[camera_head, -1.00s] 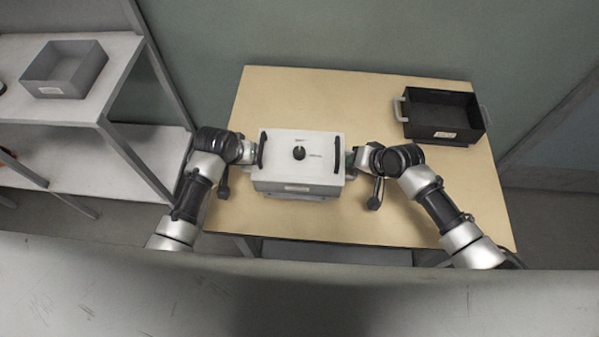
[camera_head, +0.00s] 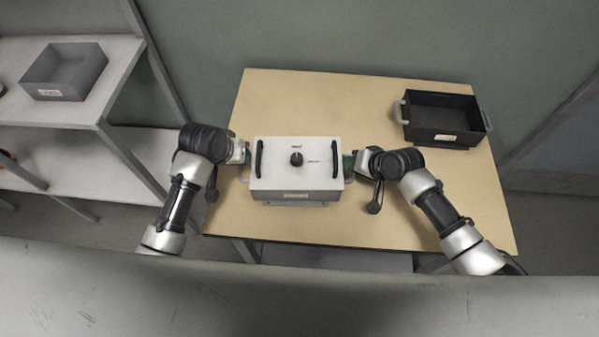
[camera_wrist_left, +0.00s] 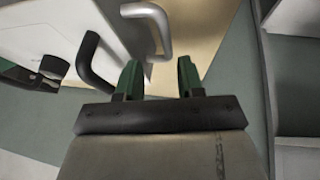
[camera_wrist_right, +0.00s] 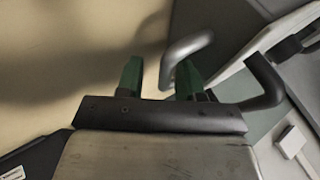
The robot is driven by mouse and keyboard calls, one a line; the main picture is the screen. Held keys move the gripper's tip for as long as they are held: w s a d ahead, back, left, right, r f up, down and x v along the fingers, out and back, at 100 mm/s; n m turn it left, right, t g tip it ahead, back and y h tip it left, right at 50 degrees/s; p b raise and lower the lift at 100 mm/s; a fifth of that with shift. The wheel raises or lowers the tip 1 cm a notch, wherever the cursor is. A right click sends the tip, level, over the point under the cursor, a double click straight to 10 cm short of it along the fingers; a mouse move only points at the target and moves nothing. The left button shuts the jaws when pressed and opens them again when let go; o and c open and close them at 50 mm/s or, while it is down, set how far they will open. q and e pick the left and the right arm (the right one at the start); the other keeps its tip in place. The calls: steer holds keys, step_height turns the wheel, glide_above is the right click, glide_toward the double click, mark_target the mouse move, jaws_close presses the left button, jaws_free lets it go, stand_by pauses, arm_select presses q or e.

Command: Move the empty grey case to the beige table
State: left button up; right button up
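A light grey case (camera_head: 296,180) with a flat lid, black knob and two black bar handles sits near the left of the beige table (camera_head: 420,210). It has a grey loop handle on each side; its inside is hidden. My left gripper (camera_head: 245,158) is beside its left end. In the left wrist view, the fingers (camera_wrist_left: 158,80) are open, with the grey side handle (camera_wrist_left: 155,28) just beyond the tips. My right gripper (camera_head: 349,165) is at its right end. In the right wrist view, the fingers (camera_wrist_right: 160,78) are apart, with the side handle (camera_wrist_right: 185,48) close against one finger.
An open black case (camera_head: 443,117) with side handles stands at the table's back right. An open grey bin (camera_head: 64,72) sits on the upper board of a shelf unit (camera_head: 110,75) at left. The table's front right and back middle are clear.

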steer(key=shift+d, duration=0.1)
steer(key=shift+s+d+r, duration=0.1)
steer(key=shift+r, duration=0.1)
arm_select(q)
steer(key=shift+v, duration=1.2)
arm_select(e)
steer(key=v, duration=1.1)
steer(key=shift+s+r, duration=0.15)
steer(key=shift+r, duration=0.05)
arm_select(q)
steer(key=shift+s+a+f, duration=0.1)
